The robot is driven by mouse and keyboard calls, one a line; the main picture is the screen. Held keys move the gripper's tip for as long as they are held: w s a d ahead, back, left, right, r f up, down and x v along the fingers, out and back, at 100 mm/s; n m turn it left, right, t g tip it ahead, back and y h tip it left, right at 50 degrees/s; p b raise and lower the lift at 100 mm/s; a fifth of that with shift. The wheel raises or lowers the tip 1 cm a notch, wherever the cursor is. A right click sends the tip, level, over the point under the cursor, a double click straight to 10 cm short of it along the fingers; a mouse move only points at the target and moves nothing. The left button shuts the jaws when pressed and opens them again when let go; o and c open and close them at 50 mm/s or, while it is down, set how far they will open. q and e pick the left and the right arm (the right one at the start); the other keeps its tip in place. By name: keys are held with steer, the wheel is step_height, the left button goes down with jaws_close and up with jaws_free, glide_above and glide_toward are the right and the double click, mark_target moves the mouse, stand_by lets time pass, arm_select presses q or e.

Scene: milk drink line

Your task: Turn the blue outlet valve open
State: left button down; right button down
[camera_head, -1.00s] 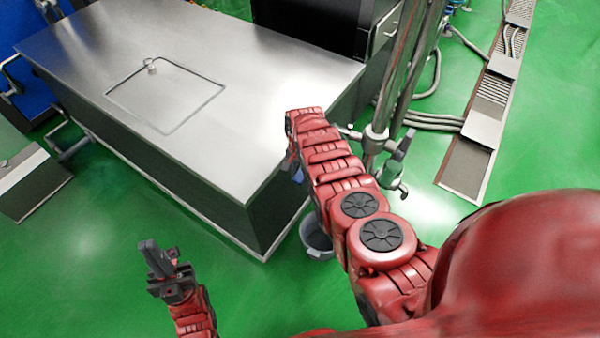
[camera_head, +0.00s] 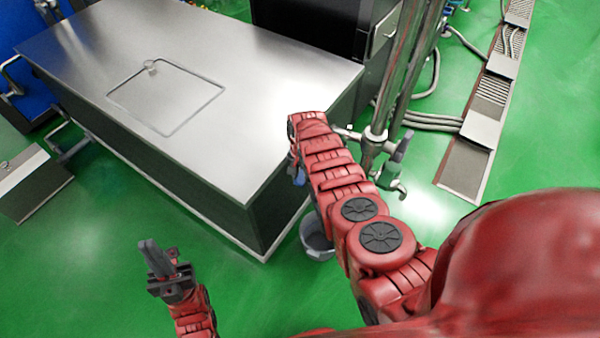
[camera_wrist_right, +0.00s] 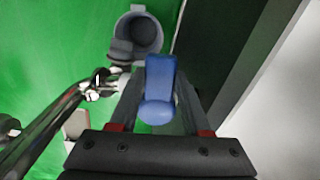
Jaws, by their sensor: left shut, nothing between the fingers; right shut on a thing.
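The blue valve handle (camera_wrist_right: 160,75) stands out in the right wrist view, between the two dark fingers of my right gripper (camera_wrist_right: 157,95). The gripper is shut on it, with the rounded end of the handle toward the palm. In the head view only a small piece of blue (camera_head: 299,178) shows beside my right forearm, which hides most of the gripper and valve. How far the valve is turned I cannot tell. My left gripper (camera_head: 151,260) is shut and empty, over the green floor at the lower left, away from the valve.
A grey bucket (camera_head: 318,238) stands on the floor below my right arm; it also shows in the right wrist view (camera_wrist_right: 145,35). A steel-topped table (camera_head: 225,120) is close on the left. A vertical metal pipe (camera_head: 397,80) with a green-grey fitting (camera_head: 388,185) stands to the right.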

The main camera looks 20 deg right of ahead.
steer(key=shift+s+d+r+n+p, duration=0.1)
steer(key=shift+s+d+n+p, duration=0.25)
steer(key=shift+n, duration=0.45)
steer(key=shift+s+d+n, duration=0.15)
steer(key=shift+d+n, duration=0.25)
steer(key=shift+n, duration=0.5)
steer(key=d+n+b, duration=0.1)
steer(key=d+n, duration=0.1)
steer(key=n, duration=0.2)
steer(key=d+n+b, duration=0.1)
steer(key=n+b, duration=0.1)
steer(key=n, duration=0.2)
steer(key=d+n+b, duration=0.2)
steer(key=n, duration=0.1)
steer(key=shift+d+f+n, duration=0.25)
steer(key=shift+d+n, duration=0.05)
steer(key=shift+n, duration=0.1)
steer(key=shift+w+d+r+n+b, duration=0.1)
steer(key=shift+w+d+n+b, duration=0.25)
steer(key=shift+n, duration=0.25)
steer(key=shift+c, duration=1.8)
jaws_free()
